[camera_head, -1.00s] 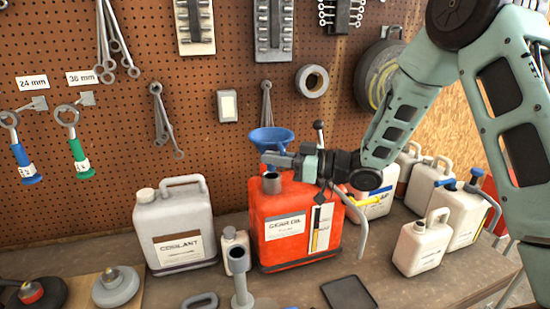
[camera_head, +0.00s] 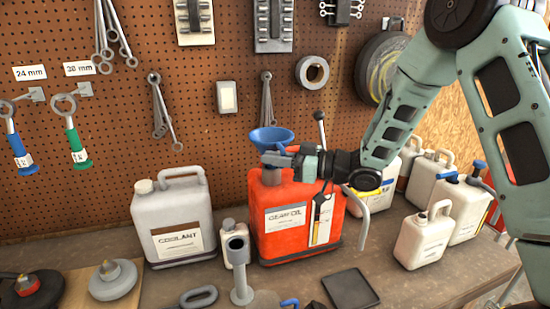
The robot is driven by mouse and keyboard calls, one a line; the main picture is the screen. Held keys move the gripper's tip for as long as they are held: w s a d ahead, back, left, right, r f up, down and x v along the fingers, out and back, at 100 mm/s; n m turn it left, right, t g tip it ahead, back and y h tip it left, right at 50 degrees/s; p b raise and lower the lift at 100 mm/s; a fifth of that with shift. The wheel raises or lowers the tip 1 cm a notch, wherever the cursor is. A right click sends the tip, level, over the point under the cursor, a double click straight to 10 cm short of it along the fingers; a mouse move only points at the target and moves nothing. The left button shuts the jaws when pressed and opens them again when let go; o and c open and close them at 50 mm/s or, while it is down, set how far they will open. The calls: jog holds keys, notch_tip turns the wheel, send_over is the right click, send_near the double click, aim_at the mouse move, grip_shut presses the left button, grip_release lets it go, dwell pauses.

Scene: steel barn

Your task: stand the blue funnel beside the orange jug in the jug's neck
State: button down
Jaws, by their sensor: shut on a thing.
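The orange jug (camera_head: 283,240), labelled gear oil, stands upright on the bench. Its grey neck (camera_head: 271,178) rises from the top left of the jug. The blue funnel (camera_head: 271,137) is upright, wide mouth up, directly above the neck. My gripper (camera_head: 273,158) comes in from the right and is shut on the funnel below its cone. The gripper hides the funnel's lower part, so I cannot tell whether the spout is inside the neck.
A grey coolant can (camera_head: 174,222) stands to the left, and a small pale bottle (camera_head: 233,240) close beside the jug. A grey upright cup on a stem (camera_head: 240,270) is in front. Several white cans (camera_head: 424,238) stand at right. A pegboard with tools is behind.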

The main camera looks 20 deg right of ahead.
jog(key=shift+f+b, duration=0.7)
jog(key=shift+f, duration=0.25)
jog(key=c, duration=1.4)
grip_release()
jog(key=b+v, duration=0.5)
jog(key=v, duration=1.2)
jog(key=shift+d, duration=0.2)
jog(key=shift+s, duration=0.15)
